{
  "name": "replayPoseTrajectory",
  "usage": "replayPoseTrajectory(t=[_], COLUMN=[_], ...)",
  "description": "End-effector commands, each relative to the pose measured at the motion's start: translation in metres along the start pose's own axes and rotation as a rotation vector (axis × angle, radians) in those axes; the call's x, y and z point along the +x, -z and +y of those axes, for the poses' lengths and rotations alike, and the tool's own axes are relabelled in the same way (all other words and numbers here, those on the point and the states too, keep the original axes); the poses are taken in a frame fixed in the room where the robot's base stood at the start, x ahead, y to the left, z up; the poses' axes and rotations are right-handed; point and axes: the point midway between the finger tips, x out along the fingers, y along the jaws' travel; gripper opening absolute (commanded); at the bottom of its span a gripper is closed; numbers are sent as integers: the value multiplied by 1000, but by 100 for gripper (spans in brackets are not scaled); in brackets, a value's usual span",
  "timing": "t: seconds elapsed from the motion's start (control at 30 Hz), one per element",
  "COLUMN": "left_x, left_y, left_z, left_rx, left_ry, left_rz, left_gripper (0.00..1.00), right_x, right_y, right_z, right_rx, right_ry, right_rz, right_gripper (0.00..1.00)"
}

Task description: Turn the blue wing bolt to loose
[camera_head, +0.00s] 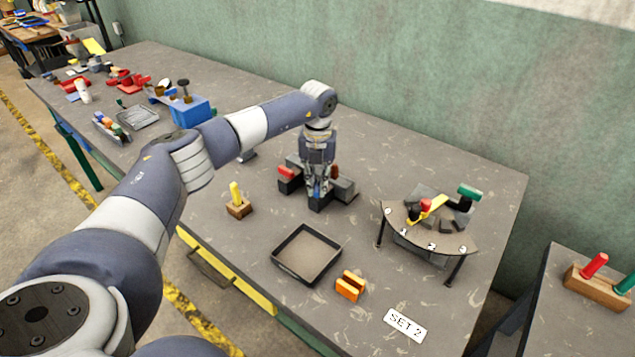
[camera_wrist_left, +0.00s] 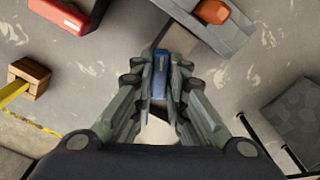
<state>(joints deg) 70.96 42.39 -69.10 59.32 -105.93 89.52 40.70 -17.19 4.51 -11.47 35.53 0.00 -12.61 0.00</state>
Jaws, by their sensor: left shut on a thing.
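The blue wing bolt (camera_wrist_left: 160,72) sits between the fingertips of my left gripper (camera_wrist_left: 158,90) in the left wrist view. In the head view my left gripper (camera_head: 318,190) points straight down over a dark grey fixture (camera_head: 343,190), and only a bit of blue shows at its fingertips. The gripper is shut on the bolt. The fixture has a red part (camera_head: 287,172) on its left arm and an orange-red part (camera_wrist_left: 224,18) on another arm. The bolt's lower part is hidden by the fingers. My right gripper is not in view.
A yellow-handled block (camera_head: 238,208) stands left of the fixture. An empty dark tray (camera_head: 304,279) and an orange block (camera_head: 350,288) lie in front. A semicircular stand (camera_head: 430,243) is on the right. The green wall (camera_head: 430,90) runs behind the table.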

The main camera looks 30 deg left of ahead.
Motion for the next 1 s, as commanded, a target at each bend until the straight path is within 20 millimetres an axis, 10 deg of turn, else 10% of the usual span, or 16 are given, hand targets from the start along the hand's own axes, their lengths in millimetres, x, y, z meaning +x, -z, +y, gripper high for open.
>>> replayPoseTrajectory(t=[0.23, 0.33, 0.73, 1.0], left_x=[-3, -3, -5, -53], left_y=[-3, -2, -1, -2], left_z=[0, 0, 0, 0], left_rx=[-8, -7, -3, -4], left_ry=[5, 4, 3, 4], left_rz=[-8, -7, -4, -6], left_gripper=[0, 33, 33, 33], right_x=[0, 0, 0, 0], right_y=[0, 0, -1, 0], right_z=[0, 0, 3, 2], right_rx=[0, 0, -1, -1], right_ry=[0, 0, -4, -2], right_rz=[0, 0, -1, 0], right_gripper=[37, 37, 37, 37])
